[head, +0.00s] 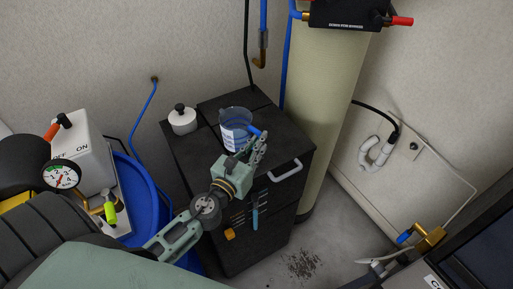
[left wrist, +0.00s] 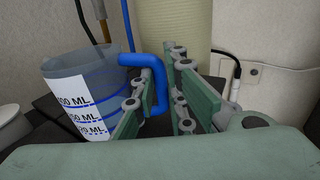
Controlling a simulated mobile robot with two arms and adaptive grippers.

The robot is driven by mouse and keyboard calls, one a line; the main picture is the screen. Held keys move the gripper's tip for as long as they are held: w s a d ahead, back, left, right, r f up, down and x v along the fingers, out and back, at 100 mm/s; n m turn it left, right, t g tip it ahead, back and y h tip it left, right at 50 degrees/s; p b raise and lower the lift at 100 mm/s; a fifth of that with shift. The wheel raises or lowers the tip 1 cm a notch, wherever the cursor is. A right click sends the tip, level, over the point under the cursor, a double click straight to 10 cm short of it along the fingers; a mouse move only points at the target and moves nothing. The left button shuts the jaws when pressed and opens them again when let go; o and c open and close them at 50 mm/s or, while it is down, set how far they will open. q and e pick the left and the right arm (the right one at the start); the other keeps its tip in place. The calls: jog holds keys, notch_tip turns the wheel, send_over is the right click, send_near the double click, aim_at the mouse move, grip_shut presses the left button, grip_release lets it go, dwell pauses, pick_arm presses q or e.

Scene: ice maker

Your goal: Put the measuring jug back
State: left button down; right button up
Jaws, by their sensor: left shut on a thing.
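The measuring jug (head: 234,135) is clear with a white printed scale and a blue handle. It is upright at the top of the black cabinet (head: 183,152); I cannot tell whether its base touches the surface. My left gripper (head: 257,150) is shut on the jug's handle from the front right. In the left wrist view the jug (left wrist: 75,95) is at the left, and its blue handle (left wrist: 160,92) runs between the green finger pads (left wrist: 165,105). The lower part of the jug is partly hidden there.
A white lidded pot (head: 183,122) stands on the cabinet left of the jug. A tall cream cylinder (head: 325,90) rises behind right. A blue tub (head: 140,190) and a white box (head: 82,145) are at the left. Bare floor (head: 335,240) lies right of the cabinet.

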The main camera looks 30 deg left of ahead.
pick_arm(q)
jog(key=shift+r, duration=0.1)
pick_arm(e)
jog(key=shift+w+d, duration=0.1)
jog(key=shift+w, duration=0.2)
pick_arm(q)
jog(key=shift+f, duration=0.2)
jog(key=c, duration=1.8)
grip_release()
pick_arm(e)
jog(key=shift+f, duration=0.1)
pick_arm(q)
jog(key=shift+r, duration=0.1)
